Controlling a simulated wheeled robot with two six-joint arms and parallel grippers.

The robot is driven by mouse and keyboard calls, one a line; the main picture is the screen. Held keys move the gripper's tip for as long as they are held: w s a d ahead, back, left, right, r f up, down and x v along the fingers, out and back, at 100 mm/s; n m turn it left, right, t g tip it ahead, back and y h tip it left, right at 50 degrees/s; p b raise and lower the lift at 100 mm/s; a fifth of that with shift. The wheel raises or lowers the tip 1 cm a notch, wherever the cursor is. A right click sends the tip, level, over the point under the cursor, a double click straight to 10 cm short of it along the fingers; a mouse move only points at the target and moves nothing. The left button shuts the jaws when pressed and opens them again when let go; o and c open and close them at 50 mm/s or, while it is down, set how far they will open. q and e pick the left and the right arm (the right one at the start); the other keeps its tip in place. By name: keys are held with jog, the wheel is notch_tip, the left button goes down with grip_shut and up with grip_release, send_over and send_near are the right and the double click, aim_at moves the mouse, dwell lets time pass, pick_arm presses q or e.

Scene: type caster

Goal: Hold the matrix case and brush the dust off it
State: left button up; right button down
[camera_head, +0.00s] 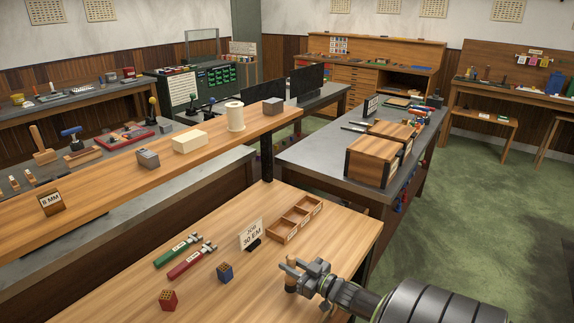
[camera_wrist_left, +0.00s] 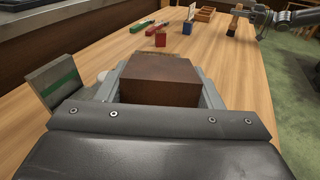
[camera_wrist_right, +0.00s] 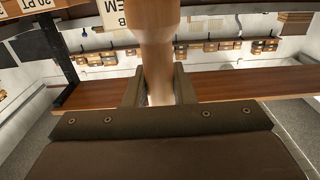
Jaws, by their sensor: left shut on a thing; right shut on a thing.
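A brown block, seemingly the matrix case (camera_wrist_left: 160,72), sits between the fingers of my left gripper (camera_wrist_left: 160,90) in the left wrist view, above the wooden table. My left gripper is shut on it and is out of the head view. I cannot make out dust on its visible faces. My right gripper (camera_head: 300,273) is shut on the wooden handle of the brush (camera_wrist_right: 153,40).
On the table (camera_head: 130,280) are a red block (camera_head: 168,300), a blue block (camera_head: 224,272), green and red tools (camera_head: 192,258), a "JOB 30 EM" sign (camera_head: 251,234) and a compartmented wooden tray (camera_head: 297,219). A grey, green-striped piece (camera_wrist_left: 55,86) is left of the case.

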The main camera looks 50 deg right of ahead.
jog(key=shift+d, duration=4.6)
jog(key=a, duration=1.2)
notch_tip(320, 180, up, 6)
jog(key=shift+r, duration=0.1)
jog(key=shift+r, duration=1.4)
